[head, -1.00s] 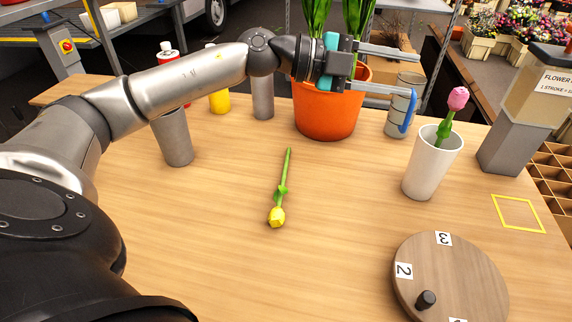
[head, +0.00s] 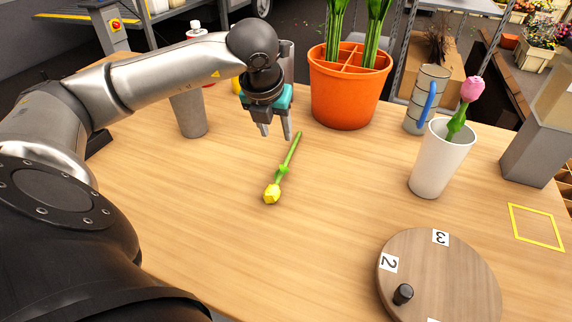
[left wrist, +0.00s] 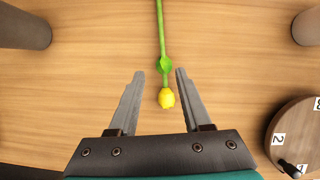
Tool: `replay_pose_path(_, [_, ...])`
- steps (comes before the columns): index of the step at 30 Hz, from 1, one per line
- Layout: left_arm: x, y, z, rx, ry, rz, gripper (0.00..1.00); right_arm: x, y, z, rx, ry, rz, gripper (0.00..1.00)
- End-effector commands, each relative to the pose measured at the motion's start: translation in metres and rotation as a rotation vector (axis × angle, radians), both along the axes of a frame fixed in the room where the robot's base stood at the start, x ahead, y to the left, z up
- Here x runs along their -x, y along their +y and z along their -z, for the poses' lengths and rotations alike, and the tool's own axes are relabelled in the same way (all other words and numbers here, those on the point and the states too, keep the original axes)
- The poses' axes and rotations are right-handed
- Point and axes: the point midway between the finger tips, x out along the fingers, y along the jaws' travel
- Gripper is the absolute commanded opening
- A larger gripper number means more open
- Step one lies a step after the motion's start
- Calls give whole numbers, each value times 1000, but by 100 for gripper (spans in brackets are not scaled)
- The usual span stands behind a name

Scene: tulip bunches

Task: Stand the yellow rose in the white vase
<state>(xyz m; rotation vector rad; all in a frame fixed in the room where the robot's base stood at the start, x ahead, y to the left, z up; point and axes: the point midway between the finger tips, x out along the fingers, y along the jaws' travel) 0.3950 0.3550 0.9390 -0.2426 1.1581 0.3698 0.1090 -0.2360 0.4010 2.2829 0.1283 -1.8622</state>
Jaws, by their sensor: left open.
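The yellow rose (head: 272,193) lies flat on the wooden table in the head view, its green stem pointing away. The white vase (head: 440,160) stands upright at the right with a pink flower (head: 472,89) in it. My left gripper (head: 276,134) is open and empty, pointing down above the table near the rose's stem end. In the left wrist view the rose (left wrist: 166,98) shows between the open fingers (left wrist: 160,74), not gripped, with the stem running up the picture. My right gripper is not in view.
A numbered round turntable (head: 440,275) with a dark knob is at front right. An orange planter (head: 345,95), a grey cup (head: 189,113) and a ribbed can with a blue handle (head: 427,100) stand at the back. A yellow square outline (head: 537,228) marks the right. The table around the rose is clear.

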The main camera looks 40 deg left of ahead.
Motion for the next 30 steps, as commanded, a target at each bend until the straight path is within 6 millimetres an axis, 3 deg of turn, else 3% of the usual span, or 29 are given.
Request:
replay_pose_path(1, [-3,1,13,2,4,-1,49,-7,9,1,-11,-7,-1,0])
replay_pose_path(9, [-20,7,57,5,3,1,49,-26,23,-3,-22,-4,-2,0])
replay_pose_path(22, [-32,11,84,5,1,2,49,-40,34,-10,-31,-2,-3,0])
replay_pose_path(30, [-43,13,112,5,1,1,49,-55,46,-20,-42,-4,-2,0])
